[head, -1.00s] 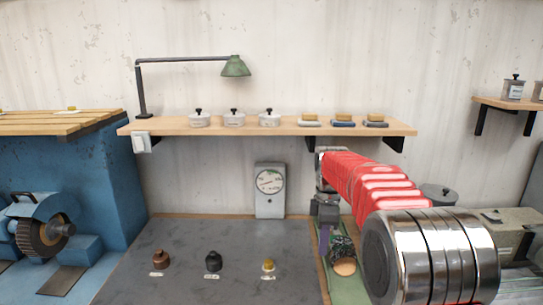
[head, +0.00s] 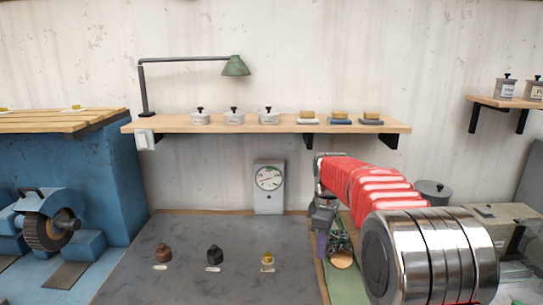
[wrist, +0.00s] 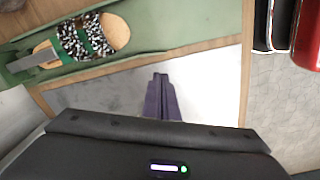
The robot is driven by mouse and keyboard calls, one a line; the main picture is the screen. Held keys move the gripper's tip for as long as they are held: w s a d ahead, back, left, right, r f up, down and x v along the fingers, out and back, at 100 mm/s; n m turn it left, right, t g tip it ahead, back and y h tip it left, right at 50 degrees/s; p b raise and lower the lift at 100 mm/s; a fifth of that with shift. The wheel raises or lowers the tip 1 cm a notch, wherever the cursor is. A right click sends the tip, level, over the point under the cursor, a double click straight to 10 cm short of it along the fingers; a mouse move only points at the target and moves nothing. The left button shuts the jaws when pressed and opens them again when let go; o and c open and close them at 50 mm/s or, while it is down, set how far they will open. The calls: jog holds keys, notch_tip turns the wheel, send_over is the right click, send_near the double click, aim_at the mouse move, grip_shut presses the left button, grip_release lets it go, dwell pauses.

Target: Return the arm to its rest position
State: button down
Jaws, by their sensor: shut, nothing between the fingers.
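My arm, red with a chrome joint, reaches over the right side of the workbench in the head view. My gripper (head: 321,245) hangs at its far end, just left of a sandal. In the wrist view its purple fingers (wrist: 161,97) are closed together with nothing between them. The sandal (head: 341,258) has a tan sole and a dark patterned strap, and lies on a green mat (head: 345,290). The wrist view shows the sandal (wrist: 122,30) at upper left, apart from the fingers. My arm partly hides the mat in the head view.
The grey bench top (head: 210,285) holds brown, black and yellow knobs (head: 268,258). A dial gauge (head: 269,185) stands at its back. Above, a wall shelf (head: 270,128) bears a lamp, pots and brushes. A blue grinder (head: 50,225) is at left. A grey pot (head: 433,190) stands behind my arm.

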jog(key=s+r+m+t, duration=0.2)
jog(key=s+m, duration=0.4)
jog(key=s, duration=1.1)
jog(key=s+d+r+m+t, duration=0.1)
jog(key=s+m, duration=0.6)
jog(key=s, duration=1)
jog(key=shift+s+d+r+t, duration=0.25)
jog(key=shift+r+t, duration=0.65)
jog(key=shift+t, duration=0.3)
jog(key=c, duration=2.5)
grip_release()
